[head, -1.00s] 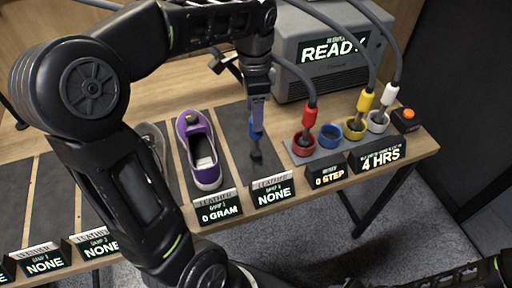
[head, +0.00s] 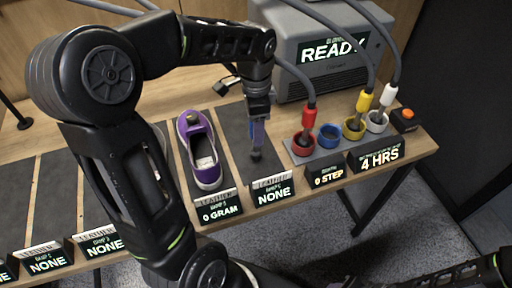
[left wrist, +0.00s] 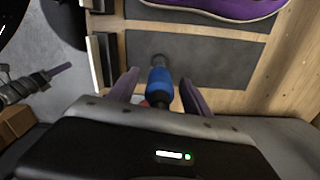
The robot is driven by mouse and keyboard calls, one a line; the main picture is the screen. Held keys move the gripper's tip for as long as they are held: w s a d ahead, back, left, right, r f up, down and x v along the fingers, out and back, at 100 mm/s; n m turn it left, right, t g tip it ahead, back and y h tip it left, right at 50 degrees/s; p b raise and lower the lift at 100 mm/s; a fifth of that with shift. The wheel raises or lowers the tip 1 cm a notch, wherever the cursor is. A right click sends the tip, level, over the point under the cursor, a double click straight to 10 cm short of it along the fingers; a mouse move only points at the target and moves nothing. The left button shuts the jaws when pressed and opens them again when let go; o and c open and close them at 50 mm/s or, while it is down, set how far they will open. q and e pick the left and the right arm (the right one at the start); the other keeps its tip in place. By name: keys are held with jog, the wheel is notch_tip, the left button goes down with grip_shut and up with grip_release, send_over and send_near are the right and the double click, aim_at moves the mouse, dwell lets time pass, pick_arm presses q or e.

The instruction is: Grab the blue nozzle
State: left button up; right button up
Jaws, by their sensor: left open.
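The blue nozzle (left wrist: 160,84) lies between the two purple fingers of my left gripper (left wrist: 158,92) in the left wrist view, its dark tip pointing at the dark mat. The fingers are open, one on each side; I see a gap beside them. The blue holder (head: 328,134) is empty. A purple-fingered gripper, seemingly my right (left wrist: 60,69), shows at the left wrist view's left edge.
A purple sneaker (head: 203,160) stands on the mat to the left. Red (head: 308,118), yellow (head: 363,103) and white (head: 388,95) nozzles stand in holders to the right. A grey "READY" machine (head: 335,75) stands behind. Sign blocks (head: 272,191) line the table's front edge.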

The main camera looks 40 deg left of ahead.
pick_arm(q)
grip_shut()
dwell(0.6)
dwell(0.8)
